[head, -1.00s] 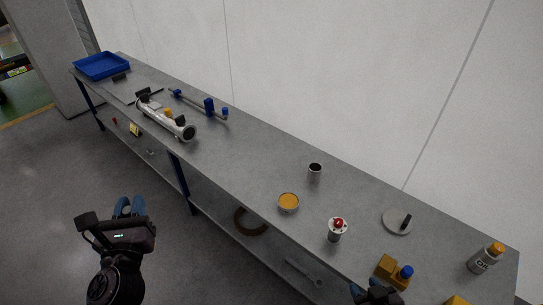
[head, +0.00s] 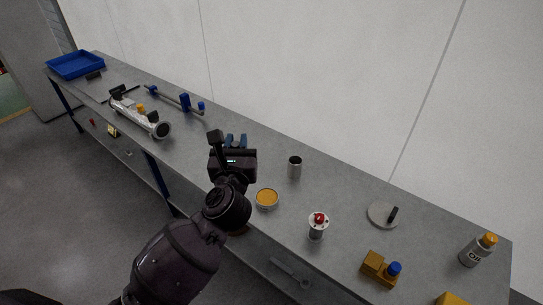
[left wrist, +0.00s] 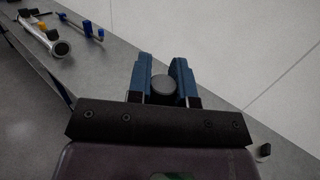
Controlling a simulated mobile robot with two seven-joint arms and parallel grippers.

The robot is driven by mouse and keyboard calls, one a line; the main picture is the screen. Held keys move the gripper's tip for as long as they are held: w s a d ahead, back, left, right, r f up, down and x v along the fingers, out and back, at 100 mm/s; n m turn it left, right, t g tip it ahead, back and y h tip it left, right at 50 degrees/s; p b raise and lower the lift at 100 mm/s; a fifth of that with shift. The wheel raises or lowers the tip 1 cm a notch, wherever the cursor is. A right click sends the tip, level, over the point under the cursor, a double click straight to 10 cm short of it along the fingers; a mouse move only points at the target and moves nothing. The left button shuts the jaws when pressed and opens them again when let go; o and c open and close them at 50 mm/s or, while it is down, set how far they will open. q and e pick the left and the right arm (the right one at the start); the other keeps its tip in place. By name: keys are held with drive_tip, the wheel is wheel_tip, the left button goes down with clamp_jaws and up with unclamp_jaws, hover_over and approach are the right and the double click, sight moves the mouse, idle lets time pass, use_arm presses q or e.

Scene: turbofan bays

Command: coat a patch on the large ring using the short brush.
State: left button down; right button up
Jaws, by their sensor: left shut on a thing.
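My left gripper (head: 236,139) is over the middle of the bench, left of the open tin of orange-yellow stuff (head: 267,198). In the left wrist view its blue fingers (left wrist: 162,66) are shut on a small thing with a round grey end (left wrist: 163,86). Only that end shows, so I cannot tell whether it is the short brush. A brown ring on the lower shelf is almost wholly hidden behind my left arm; I cannot tell if it is the large ring. My right gripper is not in view.
A dark-mouthed grey cup (head: 295,167), a red-topped can (head: 318,226), a yellow block with blue knob (head: 380,268), a grey disc (head: 383,214) and a bottle (head: 476,251) stand on the right. A white tube (head: 140,118) and blue tray (head: 76,65) are far left.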

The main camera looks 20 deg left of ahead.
use_arm(q)
drive_tip(key=w+d+f+n+g+y+b, duration=0.1)
drive_tip(key=w+f+n+g+y+b, duration=0.6)
drive_tip(key=w+f+y+b, duration=0.3)
drive_tip(key=w+f+b, duration=0.2)
drive_tip(key=w+f, duration=0.1)
drive_tip(key=shift+w+d+f+n+b, duration=0.15)
drive_tip(key=shift+d+f+n+b, duration=0.05)
drive_tip(key=shift+n+b, duration=0.15)
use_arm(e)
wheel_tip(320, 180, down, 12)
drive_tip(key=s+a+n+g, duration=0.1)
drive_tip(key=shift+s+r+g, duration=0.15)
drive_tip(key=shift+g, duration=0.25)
use_arm(q)
drive_tip(key=shift+f, duration=0.1)
wheel_tip(320, 180, down, 6)
drive_tip(key=shift+r+b, duration=0.2)
drive_tip(key=shift+b, duration=0.95)
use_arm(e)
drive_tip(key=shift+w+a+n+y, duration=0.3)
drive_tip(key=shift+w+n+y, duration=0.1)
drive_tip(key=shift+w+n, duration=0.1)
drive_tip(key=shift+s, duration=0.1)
